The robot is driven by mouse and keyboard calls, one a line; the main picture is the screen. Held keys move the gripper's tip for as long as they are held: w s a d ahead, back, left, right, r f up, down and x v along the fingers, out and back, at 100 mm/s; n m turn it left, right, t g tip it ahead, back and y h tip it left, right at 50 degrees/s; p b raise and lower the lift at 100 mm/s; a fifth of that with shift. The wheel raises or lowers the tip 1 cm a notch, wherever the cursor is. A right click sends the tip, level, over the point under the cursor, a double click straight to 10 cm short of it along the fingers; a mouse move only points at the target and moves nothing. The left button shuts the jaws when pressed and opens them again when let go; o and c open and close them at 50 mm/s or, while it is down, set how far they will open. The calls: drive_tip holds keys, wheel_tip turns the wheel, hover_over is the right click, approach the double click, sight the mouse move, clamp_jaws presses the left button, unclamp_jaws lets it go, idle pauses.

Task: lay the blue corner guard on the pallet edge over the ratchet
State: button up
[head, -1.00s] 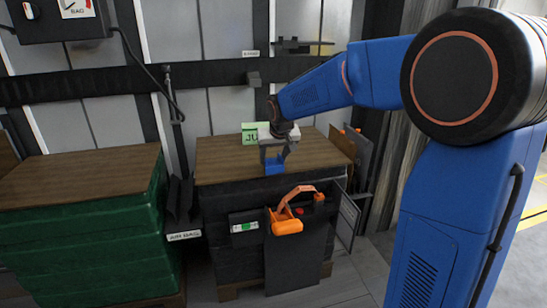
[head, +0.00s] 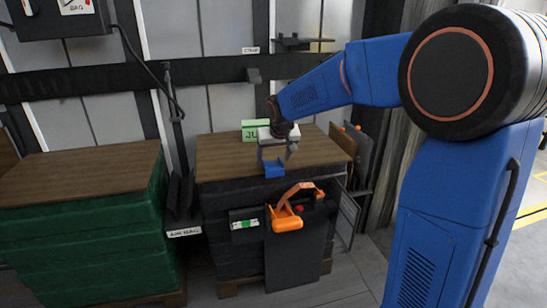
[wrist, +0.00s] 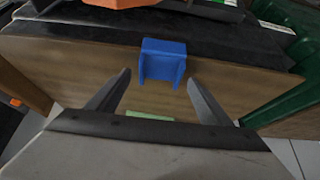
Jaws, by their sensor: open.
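The blue corner guard (head: 274,169) sits at the front edge of the wooden top of the black-wrapped pallet (head: 225,160). In the wrist view the guard (wrist: 163,63) lies over the board's edge, beyond my fingertips. My gripper (head: 277,153) is above the pallet top, just behind the guard. In the wrist view my gripper (wrist: 158,80) has its fingers spread, with nothing between them and the guard apart from them. The orange ratchet (head: 287,219) hangs on the pallet's front face, below and slightly right of the guard.
A green-wrapped pallet (head: 85,215) with a wooden top stands at left. A green card (head: 250,131) stands at the back of the black pallet's top. Dark panels (head: 362,150) stand at its right. A wall box (head: 60,20) with a hanging cable is at upper left.

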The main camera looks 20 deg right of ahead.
drive_tip(key=shift+r, duration=0.4)
drive_tip(key=v, duration=1.1)
drive_tip(key=s+d, duration=0.3)
drive_tip(key=s, duration=0.8)
drive_tip(key=s+d+f, duration=0.1)
drive_tip(key=s+f, duration=0.2)
drive_tip(key=s, duration=0.6)
drive_tip(key=s+d+f, duration=0.1)
drive_tip(key=s+f, duration=0.3)
drive_tip(key=s, duration=0.5)
drive_tip(key=s+d+f+g, duration=0.1)
drive_tip(key=s+f, duration=0.3)
drive_tip(key=s, duration=0.5)
drive_tip(key=shift+d+f, duration=0.25)
drive_tip(key=shift+d, duration=0.25)
